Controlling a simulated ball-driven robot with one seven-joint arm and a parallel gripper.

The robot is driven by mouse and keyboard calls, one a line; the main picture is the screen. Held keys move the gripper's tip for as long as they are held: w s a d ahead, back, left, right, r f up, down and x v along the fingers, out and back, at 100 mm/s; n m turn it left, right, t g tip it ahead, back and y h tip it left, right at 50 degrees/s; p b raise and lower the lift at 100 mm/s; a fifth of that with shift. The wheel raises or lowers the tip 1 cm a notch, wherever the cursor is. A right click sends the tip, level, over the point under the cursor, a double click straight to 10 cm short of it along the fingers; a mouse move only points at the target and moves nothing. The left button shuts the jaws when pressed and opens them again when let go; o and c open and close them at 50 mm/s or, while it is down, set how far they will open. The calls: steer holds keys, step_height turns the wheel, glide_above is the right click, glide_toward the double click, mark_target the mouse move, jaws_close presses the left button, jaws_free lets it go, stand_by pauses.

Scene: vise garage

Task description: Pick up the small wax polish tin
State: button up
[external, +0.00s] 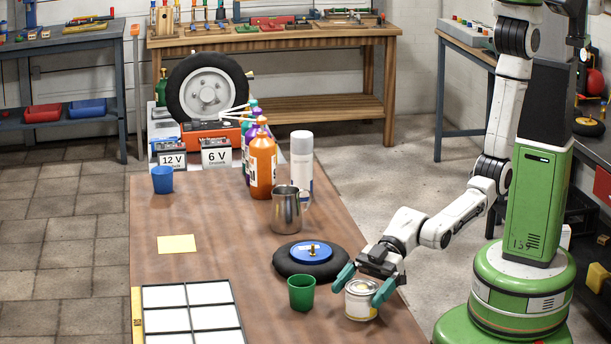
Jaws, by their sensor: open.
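The small wax polish tin (359,304) appears to be the short silver tin with a pale and yellow label, near the front right of the brown table (215,268). It stands upright. My gripper (364,284) is open, with its two green fingers on either side of the tin near its top. I cannot tell whether either finger touches it. The right finger hides part of the tin's right side.
A green cup (301,293) stands close left of the tin. A black wheel with a blue hub (311,257) lies just behind. A metal pitcher (286,210), an orange bottle (262,165) and a white spray can (302,165) stand farther back. A white-panelled frame (190,318) lies front left.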

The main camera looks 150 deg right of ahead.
steer(key=shift+w+d+f, duration=0.1)
steer(key=shift+w+f, duration=0.2)
steer(key=shift+w, duration=0.3)
steer(key=c, duration=1.1)
steer(key=shift+c, duration=0.2)
steer(key=shift+r, duration=0.2)
